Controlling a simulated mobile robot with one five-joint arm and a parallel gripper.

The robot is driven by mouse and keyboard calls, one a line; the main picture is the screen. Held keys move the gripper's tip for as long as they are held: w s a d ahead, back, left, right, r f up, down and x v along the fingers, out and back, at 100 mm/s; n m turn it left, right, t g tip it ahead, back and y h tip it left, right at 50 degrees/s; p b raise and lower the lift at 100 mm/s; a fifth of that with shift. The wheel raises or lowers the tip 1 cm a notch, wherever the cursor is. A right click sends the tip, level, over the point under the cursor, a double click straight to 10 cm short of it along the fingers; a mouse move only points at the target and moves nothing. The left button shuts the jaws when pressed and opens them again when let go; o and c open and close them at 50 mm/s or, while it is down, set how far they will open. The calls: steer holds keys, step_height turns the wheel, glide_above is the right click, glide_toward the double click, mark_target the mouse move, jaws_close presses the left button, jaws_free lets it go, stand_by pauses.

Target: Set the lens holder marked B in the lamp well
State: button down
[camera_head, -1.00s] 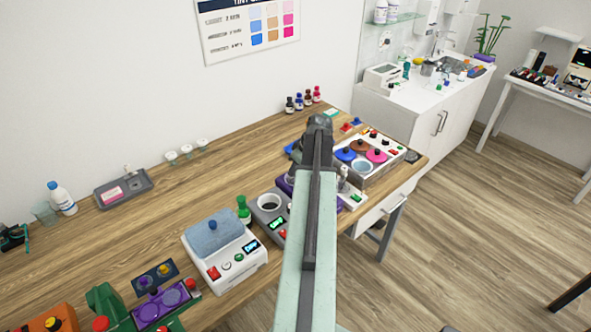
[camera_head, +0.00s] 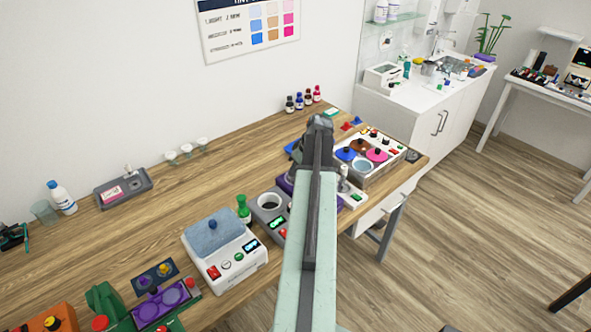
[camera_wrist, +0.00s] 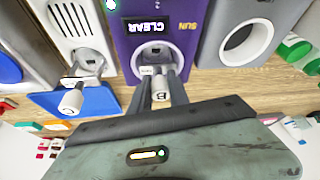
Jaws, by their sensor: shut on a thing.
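My gripper (camera_wrist: 159,78) is shut on a small pale lens holder marked B (camera_wrist: 165,97) in the wrist view. The holder sits between the two dark fingers, in front of a purple device (camera_wrist: 186,45) with the words CLEAR and SUN. This device has a round well (camera_wrist: 155,53) just beyond the fingertips. I cannot tell whether the holder touches it.
In the wrist view, a white slotted device (camera_wrist: 75,22) with another pale piece (camera_wrist: 73,101) at its front stands left. A grey device (camera_wrist: 222,36) with a round hole stands right.

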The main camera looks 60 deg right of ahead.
steer(key=shift+f, duration=0.15)
steer(key=c, duration=1.2)
jaws_free()
steer(key=shift+o, duration=0.2)
steer(key=o, duration=0.3)
step_height(320, 180, up, 6)
steer(key=p, duration=0.6)
